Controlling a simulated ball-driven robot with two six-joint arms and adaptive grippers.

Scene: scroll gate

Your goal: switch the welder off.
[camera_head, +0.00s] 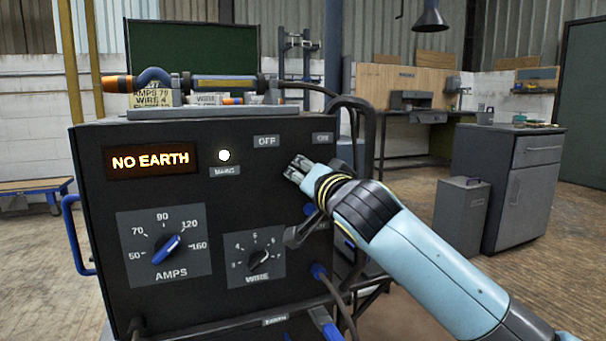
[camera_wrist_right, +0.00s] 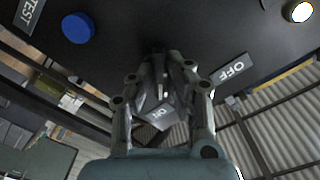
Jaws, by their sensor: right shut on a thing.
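The black welder (camera_head: 185,280) stands at left centre in the head view. Its display (camera_head: 152,160) glows "NO EARTH", and the round mains lamp (camera_head: 224,155) is lit. An OFF label (camera_head: 266,141) and an ON label (camera_head: 322,138) sit along the panel's top right. My right gripper (camera_head: 296,170) is at the panel below and between these labels. In the right wrist view my gripper (camera_wrist_right: 159,75) is shut on a small switch lever, mostly hidden between the fingers. My left gripper is not in view.
An AMPS dial (camera_head: 166,248) and a WIRE dial (camera_head: 258,257) are lower on the panel. A blue button (camera_wrist_right: 78,27) is beside a TEST label. A torch (camera_head: 200,83) lies on top of the welder. Cables hang at its right side. A grey cabinet (camera_head: 525,190) stands right.

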